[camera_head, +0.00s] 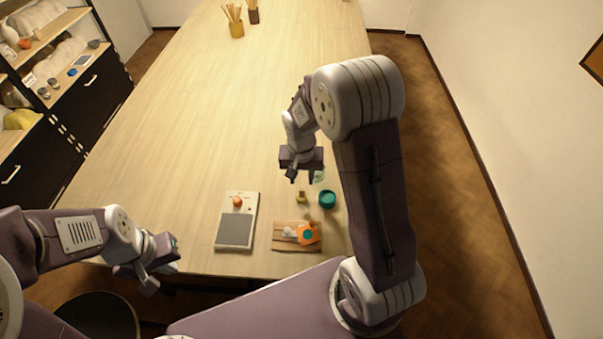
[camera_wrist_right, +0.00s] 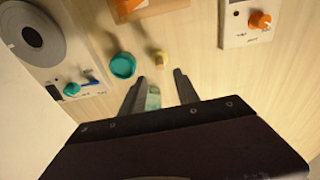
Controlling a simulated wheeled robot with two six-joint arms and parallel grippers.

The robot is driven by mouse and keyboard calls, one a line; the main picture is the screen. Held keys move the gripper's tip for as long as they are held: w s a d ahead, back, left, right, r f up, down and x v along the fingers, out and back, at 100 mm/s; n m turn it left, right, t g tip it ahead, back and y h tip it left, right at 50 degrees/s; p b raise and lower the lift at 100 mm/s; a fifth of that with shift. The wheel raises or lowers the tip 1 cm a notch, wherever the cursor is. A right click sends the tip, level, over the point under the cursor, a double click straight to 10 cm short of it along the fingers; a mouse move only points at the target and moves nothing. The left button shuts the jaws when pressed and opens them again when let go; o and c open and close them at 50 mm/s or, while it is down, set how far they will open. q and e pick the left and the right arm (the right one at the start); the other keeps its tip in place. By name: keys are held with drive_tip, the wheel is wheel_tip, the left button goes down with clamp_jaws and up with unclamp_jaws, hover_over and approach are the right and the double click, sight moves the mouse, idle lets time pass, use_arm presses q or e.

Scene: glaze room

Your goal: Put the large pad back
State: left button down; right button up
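No thing in view is marked as the large pad, and I cannot tell for certain which it is. My right gripper (camera_head: 302,178) points down over the table's right side, fingers apart. In the right wrist view, a small pale green piece (camera_wrist_right: 153,98) shows between the spread fingers (camera_wrist_right: 158,76), apparently touching neither; part is hidden by the gripper. It also shows beside the gripper in the head view (camera_head: 318,177). A round teal dish-like thing (camera_head: 327,199) and a small yellow piece (camera_head: 301,196) stand close by. My left gripper (camera_head: 160,277) is open and empty off the table's front-left edge.
A white device with a grey plate and orange knob (camera_head: 235,222) lies at the front. Beside it is a wooden board (camera_head: 283,244) with an orange thing (camera_head: 308,233). A device with a grey disc (camera_wrist_right: 34,38) lies near the right gripper. The table's middle is clear.

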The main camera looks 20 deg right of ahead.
drive_tip(key=s+a+r+n, duration=0.1)
drive_tip(key=s+r+n, duration=0.15)
drive_tip(key=s, duration=0.45)
drive_tip(key=s+a+r+n, duration=0.1)
drive_tip(key=s+a+n, duration=0.15)
drive_tip(key=s, duration=0.45)
drive_tip(key=shift+y, duration=0.4)
drive_tip(key=f+b, duration=0.1)
drive_tip(key=b, duration=0.1)
drive_tip(key=f+b, duration=0.1)
drive_tip(key=f, duration=0.1)
drive_tip(key=d+f+b, duration=0.1)
drive_tip(key=f+b, duration=0.1)
drive_tip(key=shift+w+f+b, duration=0.15)
drive_tip(key=shift+f+b, duration=0.1)
drive_tip(key=shift+b, duration=0.05)
drive_tip(key=shift+w+r+p, duration=0.1)
drive_tip(key=shift+r+p, duration=0.3)
drive_tip(key=shift+p, duration=0.05)
